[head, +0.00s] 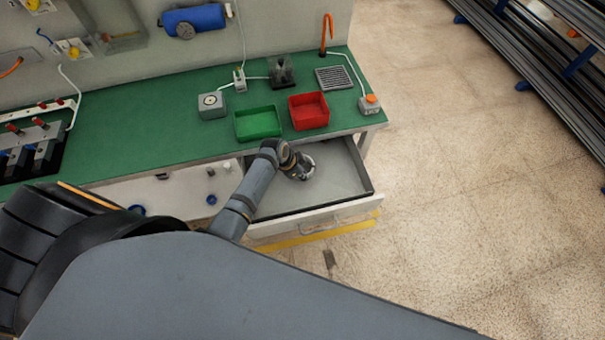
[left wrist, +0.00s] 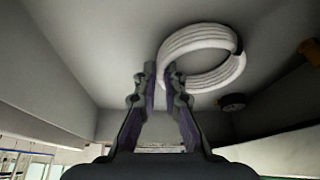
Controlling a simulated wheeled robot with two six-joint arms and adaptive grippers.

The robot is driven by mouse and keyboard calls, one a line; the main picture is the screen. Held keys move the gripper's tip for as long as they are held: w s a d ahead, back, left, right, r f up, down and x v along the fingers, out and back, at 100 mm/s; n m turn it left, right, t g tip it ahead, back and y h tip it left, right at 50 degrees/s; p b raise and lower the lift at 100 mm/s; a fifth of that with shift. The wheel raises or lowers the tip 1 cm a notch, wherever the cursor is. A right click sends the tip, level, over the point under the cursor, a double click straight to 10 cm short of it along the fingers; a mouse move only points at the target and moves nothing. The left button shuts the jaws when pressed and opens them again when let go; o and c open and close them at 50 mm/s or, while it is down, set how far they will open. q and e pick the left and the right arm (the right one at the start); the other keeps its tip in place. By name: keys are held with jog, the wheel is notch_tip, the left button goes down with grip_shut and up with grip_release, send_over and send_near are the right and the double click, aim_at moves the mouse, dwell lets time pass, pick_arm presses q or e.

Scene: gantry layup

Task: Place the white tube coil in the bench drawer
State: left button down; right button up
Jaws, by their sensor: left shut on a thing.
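The white tube coil (left wrist: 205,42) is a ring of several turns, clear in the left wrist view. My left gripper (left wrist: 161,72) is shut on the near-left side of its ring, with one finger on each side of the tube. In the head view the left gripper (head: 301,172) is over the inside of the open bench drawer (head: 335,190). There the coil is mostly hidden by the gripper. I cannot tell whether the coil touches the drawer floor. My right gripper is not in view.
A green bin (head: 258,123) and a red bin (head: 309,110) stand on the green bench top (head: 150,130) above the drawer. A dark round object (left wrist: 232,102) shows near the coil in the left wrist view. The drawer's right part looks clear.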

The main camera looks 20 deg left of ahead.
pick_arm(q)
jog(key=shift+f, duration=0.1)
jog(key=c, duration=1.5)
grip_release()
jog(key=shift+o, duration=0.2)
jog(key=shift+a+r, duration=0.1)
jog(key=shift+r, duration=0.3)
jog(key=v, duration=1.1)
jog(key=shift+s+r, duration=0.2)
jog(key=shift+a, duration=0.1)
